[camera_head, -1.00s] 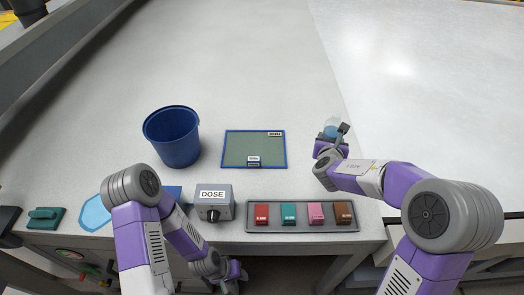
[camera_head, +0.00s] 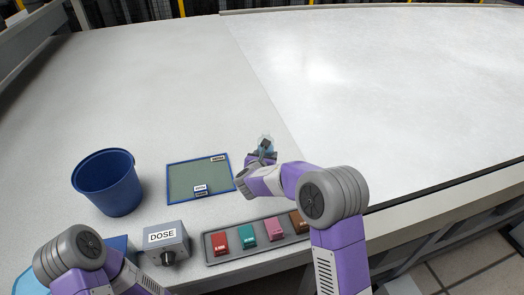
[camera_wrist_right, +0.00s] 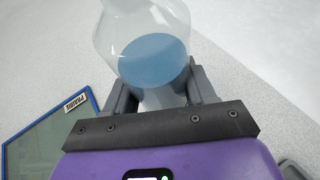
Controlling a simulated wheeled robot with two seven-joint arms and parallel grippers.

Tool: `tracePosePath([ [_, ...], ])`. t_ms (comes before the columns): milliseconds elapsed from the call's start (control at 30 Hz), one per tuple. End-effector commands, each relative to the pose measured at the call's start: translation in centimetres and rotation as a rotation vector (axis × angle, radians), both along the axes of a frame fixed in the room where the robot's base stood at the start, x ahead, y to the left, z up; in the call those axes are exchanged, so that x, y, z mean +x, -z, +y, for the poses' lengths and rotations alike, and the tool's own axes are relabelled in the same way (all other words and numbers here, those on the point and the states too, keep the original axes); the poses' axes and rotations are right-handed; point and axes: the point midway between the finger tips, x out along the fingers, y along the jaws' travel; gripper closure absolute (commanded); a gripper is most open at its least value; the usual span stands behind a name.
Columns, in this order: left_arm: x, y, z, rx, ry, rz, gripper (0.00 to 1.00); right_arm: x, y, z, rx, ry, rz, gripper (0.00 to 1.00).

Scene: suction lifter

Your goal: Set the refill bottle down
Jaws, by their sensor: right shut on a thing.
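The refill bottle is clear with blue liquid inside; it shows in the head view (camera_head: 264,141) and fills the top of the right wrist view (camera_wrist_right: 150,55). My right gripper (camera_head: 262,155) is shut on it, with one finger on each side of the bottle in the right wrist view (camera_wrist_right: 163,92). The bottle is over the grey table (camera_head: 190,90), just right of the green mat. I cannot tell whether its base touches the surface. My left arm shows at the lower left, but its gripper is out of view.
A blue-rimmed green mat (camera_head: 190,178) lies left of the bottle, with a blue bin (camera_head: 107,182) further left. A DOSE box (camera_head: 165,243) and a grey tray (camera_head: 215,258) of coloured blocks stand along the front edge. The table behind is clear.

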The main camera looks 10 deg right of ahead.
Motion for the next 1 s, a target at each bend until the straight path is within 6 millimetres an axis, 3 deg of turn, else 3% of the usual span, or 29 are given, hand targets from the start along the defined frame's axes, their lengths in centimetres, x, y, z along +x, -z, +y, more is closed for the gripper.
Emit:
tracePosePath([
  [267,0.0,0.2,0.0,0.000,0.000,0.000,0.57,0.0,1.8,0.0,-0.001,-0.001,-0.001,0.88],
  [500,0.0,0.5,0.0,0.000,0.000,0.000,0.57,0.0,4.6,0.0,0.000,0.000,-0.001,0.88],
  [933,0.0,1.0,0.0,0.000,0.000,0.000,0.57,0.0,4.9,0.0,0.000,-0.001,-0.003,0.88],
  [967,0.0,0.9,0.0,0.000,0.000,0.000,0.57,0.0,5.0,0.0,0.001,-0.001,-0.001,0.42],
  [1000,0.0,0.9,0.0,0.000,0.000,0.000,0.57,0.0,4.9,0.0,0.000,-0.001,-0.001,0.36],
])
